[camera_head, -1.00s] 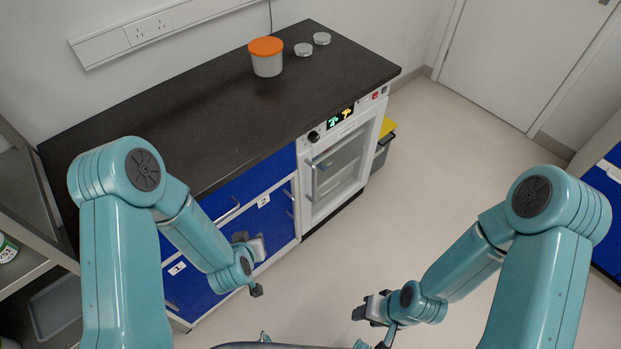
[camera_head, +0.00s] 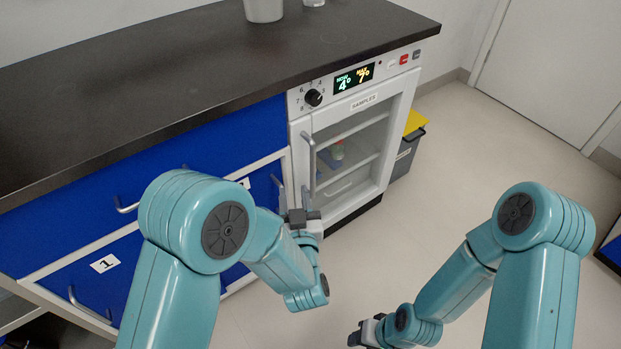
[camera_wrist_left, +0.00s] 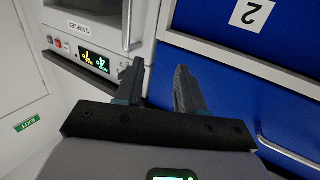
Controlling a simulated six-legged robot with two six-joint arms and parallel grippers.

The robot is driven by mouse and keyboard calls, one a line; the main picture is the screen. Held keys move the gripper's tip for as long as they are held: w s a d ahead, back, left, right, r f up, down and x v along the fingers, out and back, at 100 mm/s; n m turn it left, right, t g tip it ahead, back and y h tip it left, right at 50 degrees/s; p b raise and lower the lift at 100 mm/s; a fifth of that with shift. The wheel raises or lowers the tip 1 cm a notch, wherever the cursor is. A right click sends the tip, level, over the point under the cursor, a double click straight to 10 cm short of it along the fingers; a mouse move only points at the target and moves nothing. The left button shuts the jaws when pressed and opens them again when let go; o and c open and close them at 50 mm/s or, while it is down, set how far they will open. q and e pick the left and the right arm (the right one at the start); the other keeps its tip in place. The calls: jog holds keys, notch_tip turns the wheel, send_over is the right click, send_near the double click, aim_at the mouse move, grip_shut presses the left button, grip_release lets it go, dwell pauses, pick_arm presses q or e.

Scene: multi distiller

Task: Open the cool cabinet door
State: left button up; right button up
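The cool cabinet (camera_head: 357,140) is white, with a glass door that is shut and a "SAMPLES" label. Its upright bar handle (camera_head: 309,165) is at the door's left side. The handle (camera_wrist_left: 127,22) also shows in the left wrist view, beyond the tip of the left-hand finger. My left gripper (camera_head: 294,198) is just below and left of the handle's lower end, in front of the blue drawers. In the left wrist view my left gripper (camera_wrist_left: 160,82) is open, with nothing between its fingers. My right gripper (camera_head: 362,333) is low, away from the cabinet; its fingers are unclear.
Blue drawers (camera_head: 150,165) with bar handles adjoin the cabinet on the left. A dark worktop (camera_head: 180,70) lies above, bearing a white container (camera_head: 263,8). A grey bin with a yellow lid (camera_head: 408,140) stands right of the cabinet. The floor in front is clear.

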aim_at(313, 164)
pick_arm(q)
jog(key=s+d+f+m+h+b, duration=0.1)
jog(key=d+f+h+b, duration=0.1)
jog(key=d+f+b, duration=0.25)
jog(key=shift+t, duration=0.3)
jog(key=w, duration=0.5)
jog(key=w+b, duration=0.1)
jog(key=w, duration=0.4)
jog(key=w+r+b, duration=0.1)
jog(key=w, duration=0.4)
jog(key=shift+w+a, duration=0.2)
jog(key=shift+a, duration=0.1)
pick_arm(e)
notch_tip(313, 164, down, 8)
jog(key=shift+w+d, duration=0.2)
jog(key=shift+d, duration=0.15)
jog(key=shift+f, duration=0.1)
pick_arm(q)
grip_shut()
